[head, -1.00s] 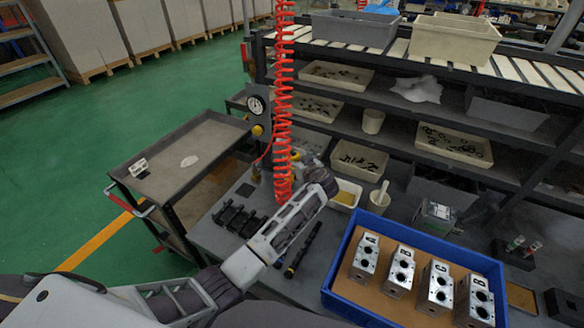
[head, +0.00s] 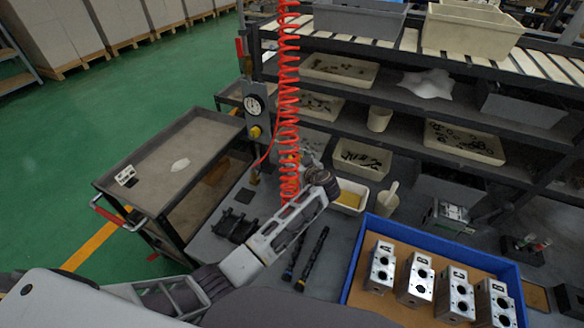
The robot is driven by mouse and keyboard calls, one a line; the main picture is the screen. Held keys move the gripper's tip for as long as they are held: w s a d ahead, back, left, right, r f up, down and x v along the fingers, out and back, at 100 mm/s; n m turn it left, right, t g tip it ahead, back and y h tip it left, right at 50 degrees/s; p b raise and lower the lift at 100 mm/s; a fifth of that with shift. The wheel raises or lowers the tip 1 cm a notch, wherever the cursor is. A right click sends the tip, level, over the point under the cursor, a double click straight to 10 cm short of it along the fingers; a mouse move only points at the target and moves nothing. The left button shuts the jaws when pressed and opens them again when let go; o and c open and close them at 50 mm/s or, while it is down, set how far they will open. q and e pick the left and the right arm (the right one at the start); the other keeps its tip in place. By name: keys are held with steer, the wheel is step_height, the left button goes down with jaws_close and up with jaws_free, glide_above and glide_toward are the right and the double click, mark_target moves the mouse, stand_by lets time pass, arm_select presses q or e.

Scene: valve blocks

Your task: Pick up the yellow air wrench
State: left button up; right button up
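The red coiled air hose (head: 288,90) hangs from above, in front of the shelves. My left gripper (head: 308,160) points away from me next to the yellow patch. Its fingers are too small and covered to show whether they are open or hold anything. My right gripper is out of view.
A blue tray (head: 497,262) with several metal valve blocks is at the lower right. Two dark rods (head: 312,258) and black parts (head: 236,225) lie on the bench. A grey cart (head: 200,150) is at left, shelves with bins behind.

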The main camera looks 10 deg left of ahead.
arm_select(q)
steer(key=shift+s+d+r, duration=0.15)
steer(key=shift+s, duration=0.05)
steer(key=shift+w, duration=0.1)
steer(key=c, duration=1.2)
steer(key=shift+r, duration=0.15)
steer(key=shift+c, duration=1.1)
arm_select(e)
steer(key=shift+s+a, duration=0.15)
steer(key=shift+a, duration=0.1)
arm_select(q)
steer(key=shift+r, duration=0.15)
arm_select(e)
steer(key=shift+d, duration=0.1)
